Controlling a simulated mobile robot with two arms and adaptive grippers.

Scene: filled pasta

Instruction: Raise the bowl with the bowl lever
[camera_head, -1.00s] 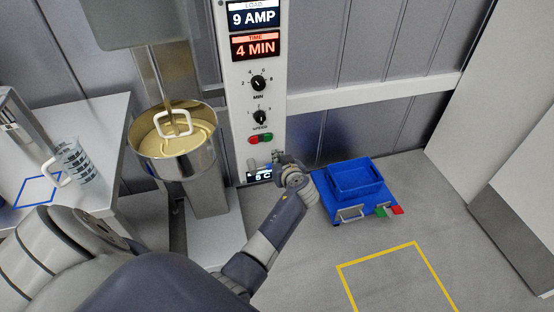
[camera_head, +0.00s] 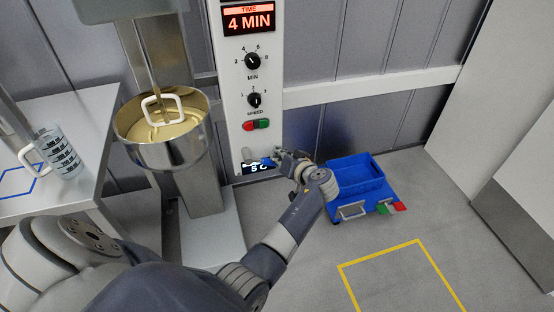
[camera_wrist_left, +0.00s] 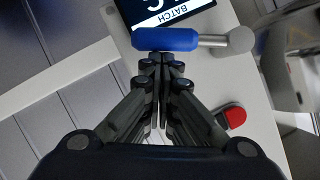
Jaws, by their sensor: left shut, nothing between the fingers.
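The steel mixer bowl (camera_head: 170,152) holds a cream-coloured mass, with a white looped tool (camera_head: 161,109) standing in it. The bowl lever (camera_wrist_left: 165,40) has a blue grip on a metal rod with a round grey end, seen across the top of the left wrist view. In the head view its blue grip (camera_head: 267,161) shows small at the lower panel. My left gripper (camera_wrist_left: 161,62) is shut and empty, its fingertips right at the blue grip; I cannot tell whether they touch it. It shows in the head view (camera_head: 277,155) too. My right gripper is not in view.
The control panel (camera_head: 240,95) carries dials, a red and a green button (camera_head: 256,125), and a display beside the lever. A blue crate (camera_head: 357,181) stands on a blue cart at the right. A measuring jug (camera_head: 62,154) stands on the left table. The floor has a yellow-outlined area (camera_head: 405,285).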

